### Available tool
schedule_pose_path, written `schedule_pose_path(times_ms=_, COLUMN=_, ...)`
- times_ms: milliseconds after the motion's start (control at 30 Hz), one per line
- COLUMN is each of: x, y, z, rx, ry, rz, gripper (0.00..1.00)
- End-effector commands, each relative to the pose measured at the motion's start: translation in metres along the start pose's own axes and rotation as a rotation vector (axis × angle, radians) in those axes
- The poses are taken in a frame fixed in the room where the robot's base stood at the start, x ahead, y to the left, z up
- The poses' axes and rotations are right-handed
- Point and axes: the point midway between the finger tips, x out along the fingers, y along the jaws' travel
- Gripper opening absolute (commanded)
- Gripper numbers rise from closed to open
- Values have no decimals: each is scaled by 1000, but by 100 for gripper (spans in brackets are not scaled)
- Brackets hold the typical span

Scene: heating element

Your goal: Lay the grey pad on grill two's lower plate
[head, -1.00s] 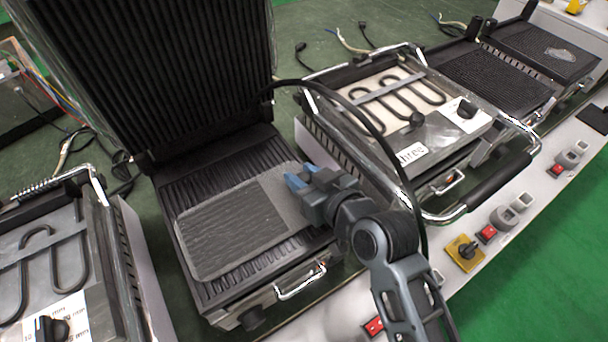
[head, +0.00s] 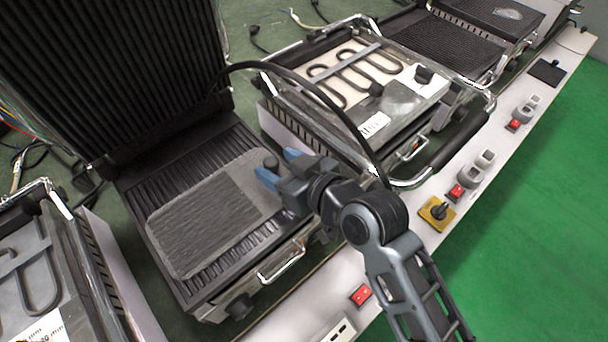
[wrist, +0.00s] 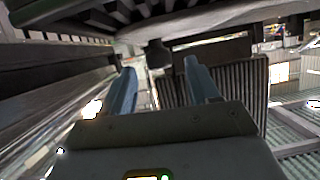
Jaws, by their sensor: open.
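The grey pad (head: 205,222) lies flat on the ribbed lower plate (head: 155,190) of the open grill, with ribs bare around it. A dark knob (head: 270,163) stands at the pad's right end. My gripper (head: 278,167) is open and empty at that end, its blue fingers close to the knob. In the wrist view the knob (wrist: 158,53) shows beyond and between the spread fingers (wrist: 160,85); I cannot tell whether either finger touches it. No number is visible on this grill, but the grill to its right bore a "three" label earlier.
The open grill's ribbed lid (head: 105,70) stands raised behind the pad. A closed grill (head: 370,85) with a chrome handle is at right, another (head: 40,265) at left. Switches line the white counter edge (head: 400,235).

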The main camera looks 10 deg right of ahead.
Motion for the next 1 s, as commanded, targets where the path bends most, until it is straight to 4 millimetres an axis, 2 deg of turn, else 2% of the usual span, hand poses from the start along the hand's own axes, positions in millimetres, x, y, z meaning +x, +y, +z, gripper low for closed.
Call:
schedule_pose_path(times_ms=200, x=-47, y=1, z=2, rx=1, ry=0, rz=1, gripper=60)
schedule_pose_path(times_ms=400, x=-77, y=1, z=1, rx=1, ry=0, rz=1, gripper=60)
schedule_pose_path(times_ms=600, x=-89, y=0, z=0, rx=1, ry=0, rz=0, gripper=60)
schedule_pose_path(times_ms=833, x=-90, y=0, z=1, rx=2, ry=-1, rz=1, gripper=60)
schedule_pose_path(times_ms=933, x=-98, y=5, z=9, rx=8, ry=-3, rz=24, gripper=60)
schedule_pose_path(times_ms=1000, x=-111, y=11, z=23, rx=20, ry=-7, rz=63, gripper=60)
